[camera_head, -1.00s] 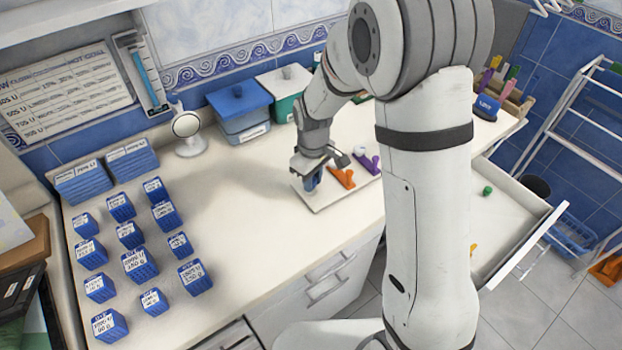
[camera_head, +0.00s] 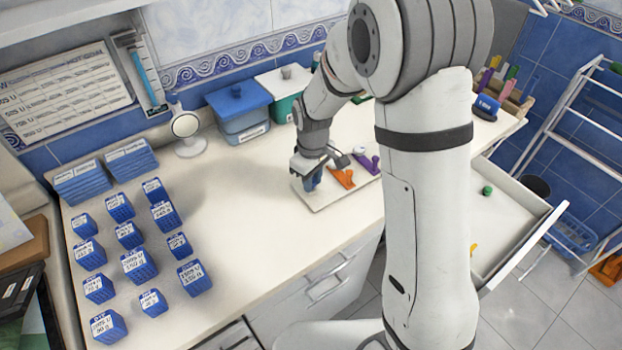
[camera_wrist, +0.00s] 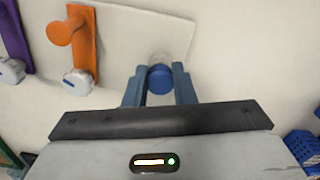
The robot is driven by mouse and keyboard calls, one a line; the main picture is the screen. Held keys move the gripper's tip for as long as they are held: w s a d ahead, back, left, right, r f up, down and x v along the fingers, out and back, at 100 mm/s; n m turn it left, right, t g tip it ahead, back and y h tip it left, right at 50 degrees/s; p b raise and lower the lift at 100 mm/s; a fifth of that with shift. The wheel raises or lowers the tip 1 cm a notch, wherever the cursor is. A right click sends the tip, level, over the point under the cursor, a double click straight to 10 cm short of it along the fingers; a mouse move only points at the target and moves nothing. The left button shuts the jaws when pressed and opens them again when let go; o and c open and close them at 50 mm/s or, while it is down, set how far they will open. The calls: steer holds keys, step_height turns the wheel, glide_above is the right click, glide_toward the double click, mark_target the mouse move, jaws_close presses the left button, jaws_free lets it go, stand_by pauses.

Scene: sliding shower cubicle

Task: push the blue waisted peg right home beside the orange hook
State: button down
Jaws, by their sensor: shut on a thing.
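The blue peg (camera_wrist: 159,79) shows end-on between the two fingers of my gripper (camera_wrist: 160,86) in the wrist view. My gripper is shut on it. In the head view my gripper (camera_head: 309,178) is low over the left end of a pale board (camera_head: 328,199). The orange hook (camera_wrist: 80,42) is on the same board, to the left of the peg in the wrist view and apart from it. It also shows in the head view (camera_head: 342,178), just right of my gripper. The fingers hide the peg's waist, and I cannot tell how deep it sits.
A purple hook (camera_head: 368,163) is on the board beyond the orange one. Several blue labelled blocks (camera_head: 138,265) stand on the counter at left. Lidded tubs (camera_head: 240,108) stand at the back. An open drawer (camera_head: 500,225) is at right. The counter between blocks and board is clear.

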steer(key=shift+f, duration=0.4)
steer(key=shift+s+f+b, duration=0.15)
steer(key=shift+f+b, duration=0.1)
steer(key=shift+b, duration=0.15)
stand_by(1.1)
steer(key=c, duration=1.1)
jaws_free()
steer(key=shift+r, duration=0.1)
steer(key=shift+r+p, duration=0.3)
steer(key=shift+r, duration=0.1)
steer(key=shift+w+r+p, duration=0.15)
steer(key=shift+r+p, duration=0.8)
steer(key=shift+r, duration=0.6)
steer(key=shift+w+r+p, duration=0.1)
steer(key=shift+r+p, duration=0.85)
steer(key=shift+r, duration=0.7)
